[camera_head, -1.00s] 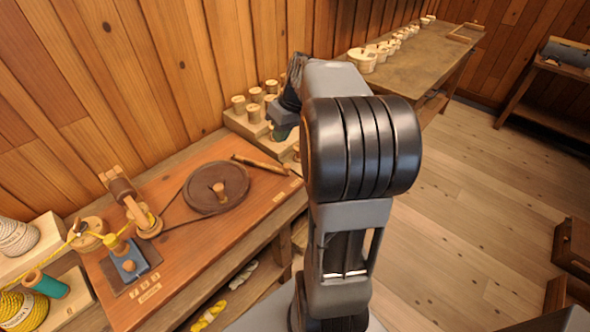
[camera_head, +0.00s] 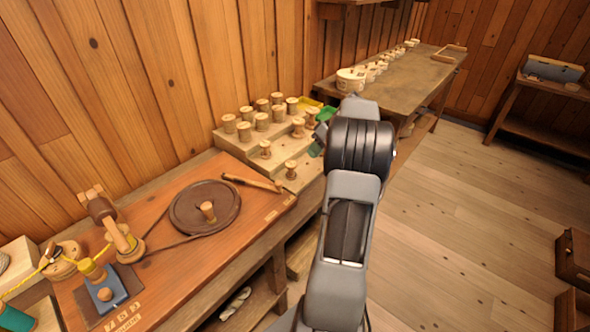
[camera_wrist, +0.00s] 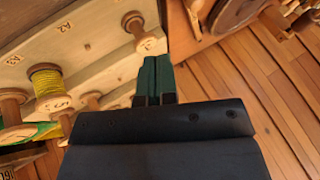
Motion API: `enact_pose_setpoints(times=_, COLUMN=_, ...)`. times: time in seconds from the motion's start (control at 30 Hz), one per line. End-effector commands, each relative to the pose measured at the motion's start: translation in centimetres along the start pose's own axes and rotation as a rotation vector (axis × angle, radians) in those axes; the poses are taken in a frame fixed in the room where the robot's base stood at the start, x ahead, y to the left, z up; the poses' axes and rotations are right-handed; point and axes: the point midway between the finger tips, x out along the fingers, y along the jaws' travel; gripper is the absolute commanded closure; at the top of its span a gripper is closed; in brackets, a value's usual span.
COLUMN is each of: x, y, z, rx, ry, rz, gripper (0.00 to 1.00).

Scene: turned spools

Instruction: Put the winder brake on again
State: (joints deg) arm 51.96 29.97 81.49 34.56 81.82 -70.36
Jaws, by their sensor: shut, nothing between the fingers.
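The winder's dark round wheel (camera_head: 190,212) lies flat on the reddish bench, with a wooden knob standing on it and a belt running left. A wooden lever (camera_head: 252,183), which looks like the brake, lies at the wheel's far right side. Its left end is close to the rim; I cannot tell whether it touches. In the wrist view the wheel (camera_wrist: 234,12) shows at the top right. My gripper (camera_wrist: 156,62) is shut and empty, its green fingers over the stepped spool rack, right of the lever. In the head view my arm mostly hides it.
The stepped rack (camera_head: 228,142) holds several wooden spools, close to my gripper; a yellow-wound spool (camera_wrist: 47,85) shows in the wrist view. A blue block (camera_head: 104,290) and the winder post (camera_head: 122,235) stand at the bench's left. A long table (camera_head: 400,85) stands behind.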

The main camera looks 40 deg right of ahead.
Motion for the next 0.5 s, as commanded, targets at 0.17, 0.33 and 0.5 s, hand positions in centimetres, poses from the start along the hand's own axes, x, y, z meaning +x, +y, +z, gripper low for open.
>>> enact_pose_setpoints(times=0.17, x=2.2, y=-0.1, z=0.0, rx=0.001, ry=-0.002, rz=-0.004, gripper=1.00)
enact_pose_setpoints(times=0.33, x=5.5, y=-0.1, z=0.0, rx=0.001, ry=-0.003, rz=-0.003, gripper=1.00)
enact_pose_setpoints(times=0.5, x=8.7, y=-0.1, z=0.1, rx=0.001, ry=-0.003, rz=-0.004, gripper=1.00)
